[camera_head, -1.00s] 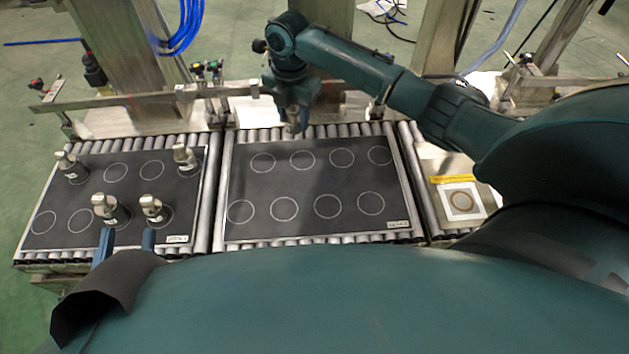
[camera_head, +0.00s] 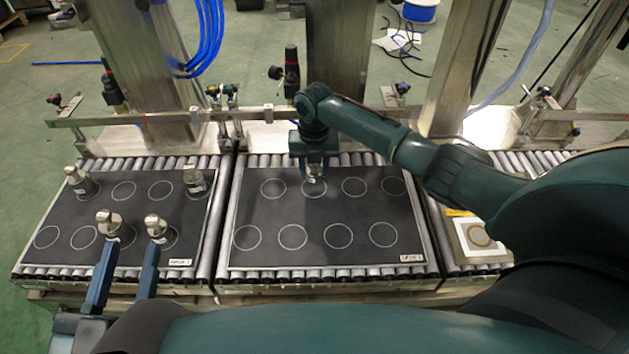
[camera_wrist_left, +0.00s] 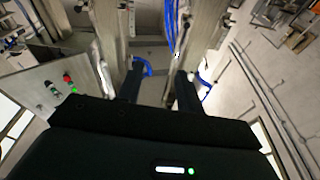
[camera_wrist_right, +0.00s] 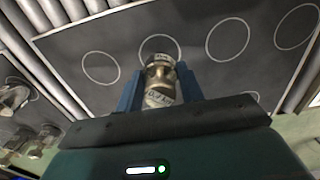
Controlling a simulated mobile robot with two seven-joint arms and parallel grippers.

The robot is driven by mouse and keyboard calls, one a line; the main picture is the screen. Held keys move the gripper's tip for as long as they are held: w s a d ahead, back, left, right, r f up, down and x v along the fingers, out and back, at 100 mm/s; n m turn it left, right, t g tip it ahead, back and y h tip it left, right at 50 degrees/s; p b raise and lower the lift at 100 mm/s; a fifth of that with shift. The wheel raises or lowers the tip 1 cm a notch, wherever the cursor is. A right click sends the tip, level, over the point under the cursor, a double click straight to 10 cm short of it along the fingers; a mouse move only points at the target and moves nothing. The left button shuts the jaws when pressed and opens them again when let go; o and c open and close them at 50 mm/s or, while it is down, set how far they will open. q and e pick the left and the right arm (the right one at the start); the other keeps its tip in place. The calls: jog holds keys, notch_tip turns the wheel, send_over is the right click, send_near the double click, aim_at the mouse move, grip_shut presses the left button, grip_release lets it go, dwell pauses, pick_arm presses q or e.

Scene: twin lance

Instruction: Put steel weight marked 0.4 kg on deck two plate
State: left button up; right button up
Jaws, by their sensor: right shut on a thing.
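My right gripper (camera_head: 314,174) is shut on a steel weight, which shows in the right wrist view (camera_wrist_right: 160,72) between the blue fingers; its label is only partly legible. The weight is upright over the middle dark plate (camera_head: 330,213), at the back row's second circle from the left. I cannot tell whether it touches the plate. That plate's corner label is too small to read surely. My left gripper (camera_head: 130,246) is open and empty, its fingers in front of the left plate's near weights. In the left wrist view its fingers (camera_wrist_left: 158,88) are apart.
Several steel weights, such as the back left one (camera_head: 82,184), stand on the left dark plate (camera_head: 105,205). The middle plate's other circles are empty. A white card with a ring (camera_head: 478,236) lies at the right. A metal rail (camera_head: 180,117) runs behind the rollers.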

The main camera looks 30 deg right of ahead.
aim_at(314, 177)
notch_tip(314, 177, down, 3)
jog(key=shift+f+b, duration=0.2)
jog(key=shift+b, duration=0.4)
jog(key=shift+f, duration=0.2)
jog(key=o, duration=1.3)
pick_arm(q)
jog(key=shift+d+r+h, duration=0.1)
jog(key=shift+r+h, duration=0.1)
jog(key=shift+h, duration=0.3)
